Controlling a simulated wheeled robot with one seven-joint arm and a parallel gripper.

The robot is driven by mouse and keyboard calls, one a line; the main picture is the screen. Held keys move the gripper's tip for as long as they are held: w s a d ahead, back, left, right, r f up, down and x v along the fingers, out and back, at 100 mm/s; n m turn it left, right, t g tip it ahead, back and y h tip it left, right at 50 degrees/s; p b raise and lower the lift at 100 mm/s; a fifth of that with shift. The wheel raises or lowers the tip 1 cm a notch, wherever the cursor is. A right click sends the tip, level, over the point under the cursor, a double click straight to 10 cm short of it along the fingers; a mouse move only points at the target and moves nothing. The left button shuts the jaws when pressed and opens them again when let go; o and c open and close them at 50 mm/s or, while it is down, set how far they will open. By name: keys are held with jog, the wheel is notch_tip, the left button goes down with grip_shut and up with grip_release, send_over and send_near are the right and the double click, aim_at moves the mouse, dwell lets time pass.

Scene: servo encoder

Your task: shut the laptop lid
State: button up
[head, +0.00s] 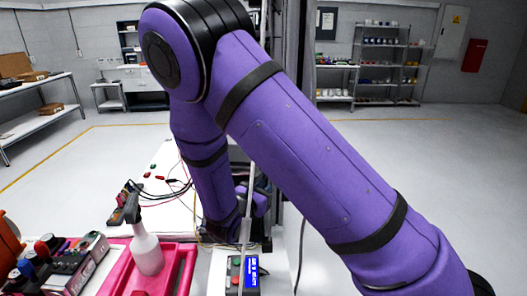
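I cannot make out the laptop or its lid in the head view; my purple arm covers much of the middle. The arm bends down to a dark wrist part near the white table (158,208). My gripper's fingers do not show, so its opening and any contact are hidden.
A pink tray (185,275) at the front left holds a white spray bottle (147,253) with a dark head. Coloured cables lie on the table. A small device with a blue screen (251,273) stands at the front centre. Shelves line the back wall; the floor at right is clear.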

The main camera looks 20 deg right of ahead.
jog(key=shift+w+d, duration=0.3)
jog(key=shift+d, duration=0.1)
